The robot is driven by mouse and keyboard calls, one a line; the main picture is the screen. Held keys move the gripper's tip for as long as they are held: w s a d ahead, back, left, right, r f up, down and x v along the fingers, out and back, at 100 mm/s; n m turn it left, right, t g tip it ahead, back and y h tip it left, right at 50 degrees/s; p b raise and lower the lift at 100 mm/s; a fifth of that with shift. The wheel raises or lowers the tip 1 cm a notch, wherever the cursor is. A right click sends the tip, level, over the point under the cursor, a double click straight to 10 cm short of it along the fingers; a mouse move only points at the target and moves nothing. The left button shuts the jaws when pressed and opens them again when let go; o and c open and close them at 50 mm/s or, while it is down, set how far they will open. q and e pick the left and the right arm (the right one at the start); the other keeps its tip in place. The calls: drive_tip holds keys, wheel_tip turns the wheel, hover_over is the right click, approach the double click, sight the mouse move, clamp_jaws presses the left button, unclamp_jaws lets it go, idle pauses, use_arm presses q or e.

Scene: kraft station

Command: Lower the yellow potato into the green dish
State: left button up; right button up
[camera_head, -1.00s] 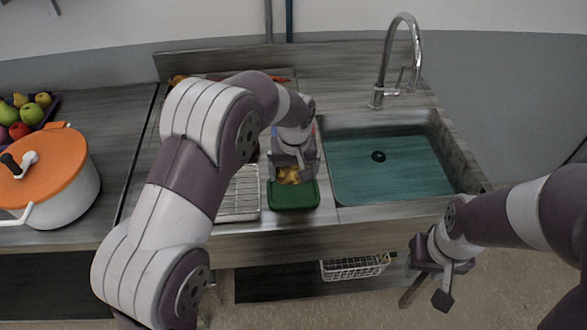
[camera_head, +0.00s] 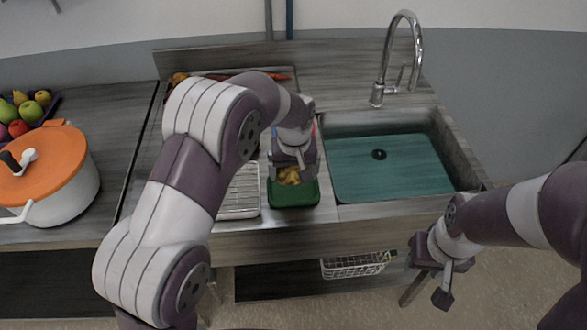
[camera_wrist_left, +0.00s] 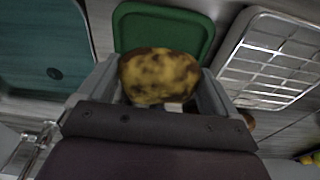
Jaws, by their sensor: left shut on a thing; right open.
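The yellow potato with brown spots (camera_wrist_left: 160,75) is held between the fingers of my left gripper (camera_wrist_left: 160,90) in the left wrist view. In the head view the potato (camera_head: 289,176) shows just below my left gripper (camera_head: 292,165), over the green dish (camera_head: 294,197). The dish also shows behind the potato in the left wrist view (camera_wrist_left: 188,28). Whether the potato touches the dish I cannot tell. My right gripper (camera_head: 424,285) is open and empty, in front of the counter at lower right.
A wire rack (camera_head: 240,195) lies left of the dish. The sink (camera_head: 390,165) with its faucet (camera_head: 402,50) is to the right. A white pot with an orange lid (camera_head: 45,165) and a fruit tray (camera_head: 50,112) stand at left. A wire basket (camera_head: 355,266) is below the counter.

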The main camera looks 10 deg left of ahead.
sight(293, 191)
use_arm(q)
drive_tip(key=shift+f+b, duration=1.35)
drive_tip(key=shift+f, duration=1)
idle(0.7)
drive_tip(key=o, duration=0.8)
